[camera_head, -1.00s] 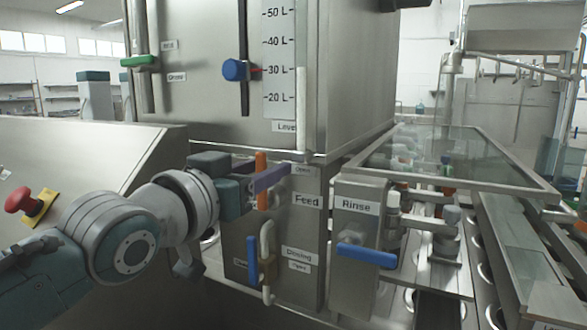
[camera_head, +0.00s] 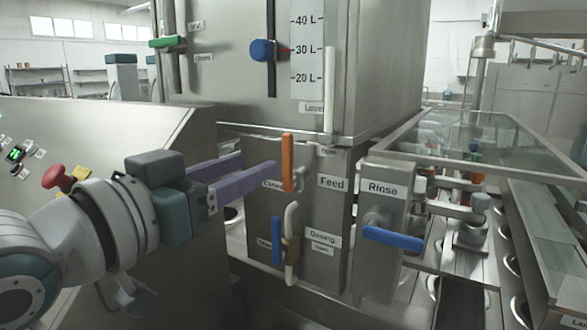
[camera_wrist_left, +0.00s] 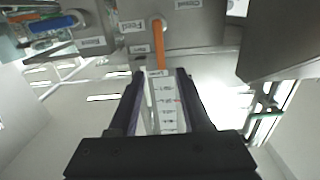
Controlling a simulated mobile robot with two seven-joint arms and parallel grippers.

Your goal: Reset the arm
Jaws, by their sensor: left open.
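My left gripper (camera_head: 258,170) comes in from the left in the head view, with its two purple fingers apart and nothing between them. Its fingertips are just left of the upright orange feed handle (camera_head: 288,162); whether they touch it I cannot tell from the head view. In the left wrist view the open fingers (camera_wrist_left: 158,74) point toward the orange handle (camera_wrist_left: 158,44), which stands beyond the gap between the tips. My right gripper shows in neither view.
A blue rinse handle (camera_head: 393,238) is on the right. A red emergency button (camera_head: 55,177) sits on the left panel. A glass-covered conveyor (camera_head: 490,140) runs at the right.

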